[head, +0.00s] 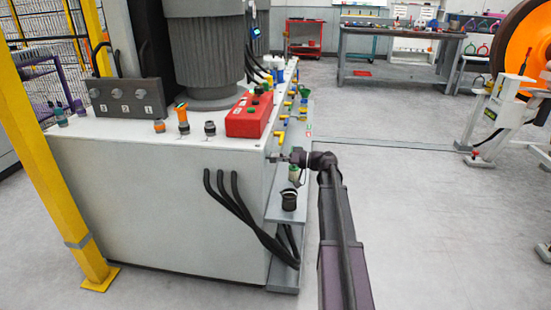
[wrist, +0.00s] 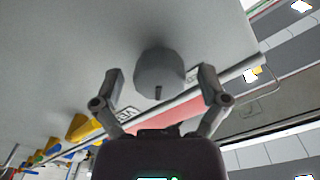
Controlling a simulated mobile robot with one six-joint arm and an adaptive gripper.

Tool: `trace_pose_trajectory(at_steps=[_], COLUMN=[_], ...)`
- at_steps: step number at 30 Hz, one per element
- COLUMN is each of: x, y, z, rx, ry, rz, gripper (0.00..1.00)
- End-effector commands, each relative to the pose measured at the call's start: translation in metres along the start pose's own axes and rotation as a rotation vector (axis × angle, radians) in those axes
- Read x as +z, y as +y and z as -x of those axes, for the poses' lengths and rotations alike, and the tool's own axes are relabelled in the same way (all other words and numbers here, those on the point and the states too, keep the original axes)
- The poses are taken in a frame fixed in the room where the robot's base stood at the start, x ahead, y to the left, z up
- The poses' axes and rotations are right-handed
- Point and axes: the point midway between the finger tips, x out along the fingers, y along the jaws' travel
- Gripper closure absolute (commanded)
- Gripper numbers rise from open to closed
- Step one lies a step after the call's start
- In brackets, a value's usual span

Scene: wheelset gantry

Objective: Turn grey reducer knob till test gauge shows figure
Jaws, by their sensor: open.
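The grey reducer knob (wrist: 158,76) is a round knob with a dark pointer mark on its edge, on a pale panel in the wrist view. My gripper (wrist: 160,70) is open, with one finger on each side of the knob and a visible gap on both sides. In the head view my gripper (head: 291,158) is at the right side of the white hydraulic cabinet (head: 150,195), and the knob cannot be made out there. A small dark gauge with a blue-green display (head: 256,31) shows behind the cabinet top; its figure is too small to read.
A red control box (head: 250,115) sits on the cabinet top. Yellow-handled valves (head: 283,122) line the cabinet's right side. A dark cup (head: 289,199) stands on the ledge below my gripper. Black hoses (head: 235,205) hang on the front.

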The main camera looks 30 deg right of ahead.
Motion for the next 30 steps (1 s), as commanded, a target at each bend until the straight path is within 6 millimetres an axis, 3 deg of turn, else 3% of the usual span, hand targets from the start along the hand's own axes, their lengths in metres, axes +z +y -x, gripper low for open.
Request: trace_pose_trajectory(at_steps=[7, 8, 15, 16, 30], x=[0.0000, 0.0000, 0.0000, 0.0000, -0.0005], y=[0.0000, 0.0000, 0.0000, 0.0000, 0.0004], z=[-0.0003, -0.0003, -0.0003, -0.0004, 0.0000], rx=[0.000, 0.000, 0.000, 0.000, 0.002], ry=[0.000, 0.000, 0.000, 0.000, -0.002], rz=[0.000, 0.000, 0.000, 0.000, -0.095], gripper=[0.07, 0.12, 0.84, 0.89, 0.89])
